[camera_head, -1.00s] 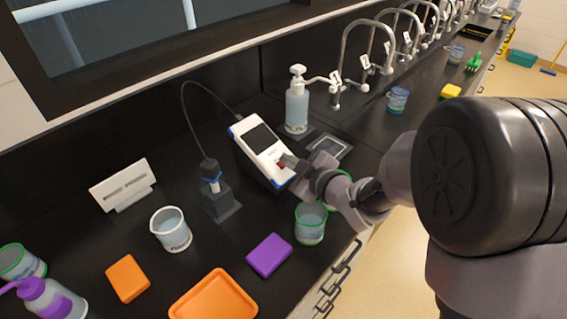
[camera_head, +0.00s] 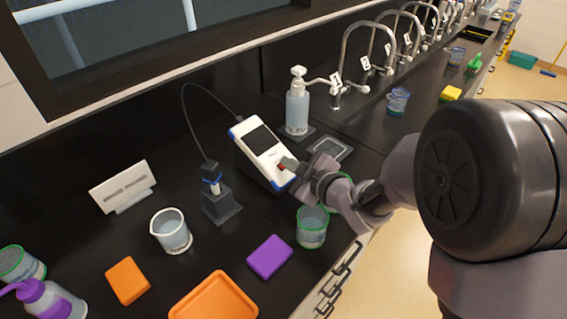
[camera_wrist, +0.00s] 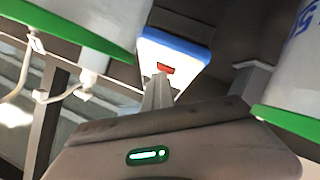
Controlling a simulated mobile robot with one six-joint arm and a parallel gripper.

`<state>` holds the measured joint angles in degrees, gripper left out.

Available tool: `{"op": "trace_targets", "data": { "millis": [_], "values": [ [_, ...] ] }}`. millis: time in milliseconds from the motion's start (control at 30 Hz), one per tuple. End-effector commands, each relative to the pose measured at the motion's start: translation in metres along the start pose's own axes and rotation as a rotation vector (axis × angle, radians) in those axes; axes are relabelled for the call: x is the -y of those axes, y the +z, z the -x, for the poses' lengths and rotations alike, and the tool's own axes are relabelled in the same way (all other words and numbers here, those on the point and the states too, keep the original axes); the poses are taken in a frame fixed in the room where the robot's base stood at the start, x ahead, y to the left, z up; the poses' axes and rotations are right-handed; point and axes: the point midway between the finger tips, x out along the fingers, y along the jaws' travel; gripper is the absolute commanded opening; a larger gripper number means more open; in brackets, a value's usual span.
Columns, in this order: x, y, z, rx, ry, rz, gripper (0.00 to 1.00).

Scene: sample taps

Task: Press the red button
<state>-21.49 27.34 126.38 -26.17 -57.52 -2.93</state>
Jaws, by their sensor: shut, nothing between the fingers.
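The white and blue meter (camera_head: 268,150) stands tilted on the black bench, with a dark screen on its upper face. The red button (camera_head: 282,167) is on its lower face, partly beside my fingertips. In the wrist view, the red button (camera_wrist: 166,68) shows just beyond the fingertips, on the white face with a blue edge. My gripper (camera_head: 289,163) is shut and empty, its tips at the meter's lower right side. The wrist view shows the shut fingers (camera_wrist: 158,88) pointing at the button; I cannot tell whether they touch it.
A green-rimmed beaker (camera_head: 311,228) stands close below my gripper. A probe in a dark stand (camera_head: 220,203) is left of the meter, joined by a cable. A soap bottle (camera_head: 297,104) stands behind. A purple block (camera_head: 269,257) lies in front.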

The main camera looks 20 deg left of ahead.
Motion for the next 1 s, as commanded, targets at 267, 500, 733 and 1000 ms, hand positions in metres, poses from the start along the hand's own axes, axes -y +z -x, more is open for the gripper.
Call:
{"op": "trace_targets", "data": {
  "millis": [267, 500, 733, 1000],
  "values": [
    [-0.004, -0.004, 0.006, -0.001, 0.001, 0.001, 0.00],
    [-0.008, -0.008, 0.009, -0.004, 0.004, 0.002, 0.00],
    [-0.021, -0.021, 0.024, -0.004, 0.006, 0.002, 0.00],
    [-0.033, -0.033, 0.041, -0.005, 0.005, 0.003, 0.00]
  ]
}}
